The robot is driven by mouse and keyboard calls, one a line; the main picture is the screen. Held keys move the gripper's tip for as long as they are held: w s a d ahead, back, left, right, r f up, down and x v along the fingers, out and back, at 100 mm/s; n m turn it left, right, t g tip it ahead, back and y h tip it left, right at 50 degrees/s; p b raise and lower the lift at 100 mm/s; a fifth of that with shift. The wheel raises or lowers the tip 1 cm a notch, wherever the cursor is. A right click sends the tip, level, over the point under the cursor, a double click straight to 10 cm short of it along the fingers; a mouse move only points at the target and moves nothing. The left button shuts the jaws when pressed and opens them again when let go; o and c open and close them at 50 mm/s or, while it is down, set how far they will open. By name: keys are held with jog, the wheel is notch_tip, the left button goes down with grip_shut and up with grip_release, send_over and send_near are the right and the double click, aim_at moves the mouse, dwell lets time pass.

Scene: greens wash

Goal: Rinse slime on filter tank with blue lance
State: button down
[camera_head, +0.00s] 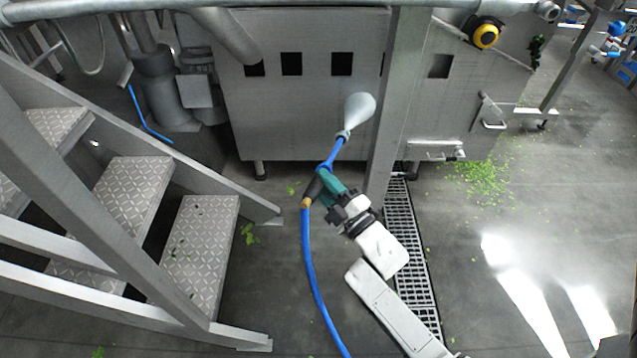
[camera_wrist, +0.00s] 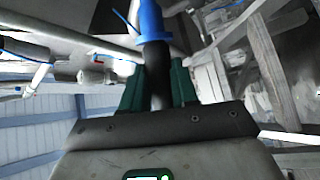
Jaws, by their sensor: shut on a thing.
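My gripper (camera_head: 330,186), with green fingers, is shut on the dark grip of the blue lance (camera_head: 336,152). The lance points up and away, toward a large grey metal tank (camera_head: 300,112) with square dark openings. A pale cone (camera_head: 360,108), which looks like spray, spreads from the lance tip in front of the tank's face. A blue hose (camera_head: 309,255) hangs from the lance to the floor side. In the wrist view, the blue lance (camera_wrist: 151,22) stands between my green fingers (camera_wrist: 158,88). I cannot make out slime on the tank.
Metal stairs (camera_head: 205,250) with a railing stand at the left. A grey post (camera_head: 395,90) rises just right of the lance. A floor drain grate (camera_head: 405,240) runs below it. Green bits (camera_head: 482,182) lie on the floor at right, where there is open room.

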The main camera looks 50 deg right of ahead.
jog(key=shift+s+d, duration=0.6)
jog(key=shift+s, duration=0.2)
jog(key=shift+s+d, duration=0.6)
jog(key=shift+s, duration=0.15)
jog(key=c, duration=1.5)
grip_release()
jog(key=shift+c, duration=0.6)
